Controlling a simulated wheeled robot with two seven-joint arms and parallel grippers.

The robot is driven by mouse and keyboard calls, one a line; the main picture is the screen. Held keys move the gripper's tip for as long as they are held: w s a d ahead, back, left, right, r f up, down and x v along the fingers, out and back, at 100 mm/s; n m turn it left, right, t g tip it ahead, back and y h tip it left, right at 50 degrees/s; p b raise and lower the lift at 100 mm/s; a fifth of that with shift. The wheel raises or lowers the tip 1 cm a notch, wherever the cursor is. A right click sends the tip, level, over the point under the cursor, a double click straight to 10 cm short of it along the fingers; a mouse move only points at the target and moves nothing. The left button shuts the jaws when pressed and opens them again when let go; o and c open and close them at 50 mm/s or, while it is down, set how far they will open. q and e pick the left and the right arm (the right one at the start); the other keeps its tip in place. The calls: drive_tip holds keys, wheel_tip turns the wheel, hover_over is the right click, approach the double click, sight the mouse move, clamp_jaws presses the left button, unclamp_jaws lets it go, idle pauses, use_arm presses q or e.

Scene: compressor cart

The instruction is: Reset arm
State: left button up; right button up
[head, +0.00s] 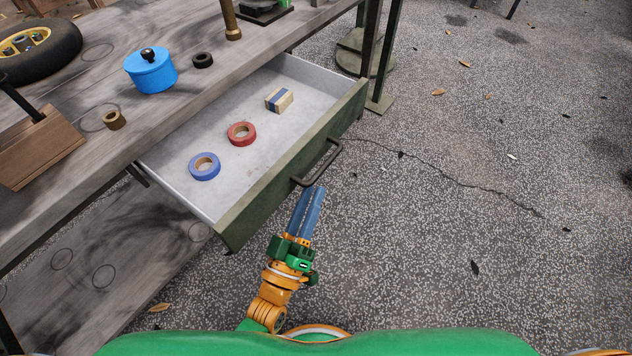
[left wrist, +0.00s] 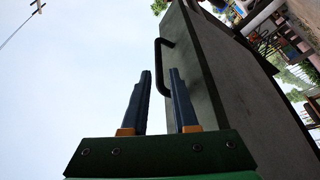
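My left gripper (head: 312,190) reaches up from the bottom of the head view, with its blue fingers just in front of the drawer's dark handle (head: 320,164). In the left wrist view the two fingers of the left gripper (left wrist: 160,74) stand apart. The handle (left wrist: 158,62) shows in the gap between them; I cannot tell whether they touch it. The drawer (head: 285,170) is pulled out from the workbench. It holds a blue tape roll (head: 205,166), a red tape roll (head: 242,133) and a small beige-and-blue block (head: 279,100). My right gripper is out of view.
The workbench top (head: 100,72) carries a wheel (head: 62,50), a blue lidded pot (head: 151,72), a black ring (head: 203,60), a small brown roll (head: 114,119) and a wooden block (head: 40,148). Speckled floor (head: 450,220) lies open to the right.

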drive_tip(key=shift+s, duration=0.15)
use_arm(q)
drive_tip(key=s+a+f+m+g+y, duration=0.2)
drive_tip(key=a+f+g, duration=0.15)
drive_tip(key=f, duration=0.85)
drive_tip(key=s+a+f+m+g+y, duration=0.1)
drive_tip(key=s+a+f+g+y, duration=0.3)
drive_tip(key=f, duration=0.7)
drive_tip(key=s+a+f+m+g+y, duration=0.1)
drive_tip(key=s+a+f+g, duration=0.45)
drive_tip(key=s+f, duration=0.35)
drive_tip(key=s+a+f+m+g+y, duration=0.1)
drive_tip(key=s+a+f+g, duration=0.45)
drive_tip(key=s, duration=0.45)
wheel_tip(320, 180, up, 22)
drive_tip(key=s+p, duration=0.2)
drive_tip(key=p, duration=2.1)
drive_tip(key=shift+s+d, duration=0.15)
drive_tip(key=shift+s, duration=0.25)
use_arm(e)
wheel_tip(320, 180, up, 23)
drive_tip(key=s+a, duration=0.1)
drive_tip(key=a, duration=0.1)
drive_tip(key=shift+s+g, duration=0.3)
use_arm(q)
drive_tip(key=shift+f+g, duration=0.1)
drive_tip(key=shift+g, duration=0.15)
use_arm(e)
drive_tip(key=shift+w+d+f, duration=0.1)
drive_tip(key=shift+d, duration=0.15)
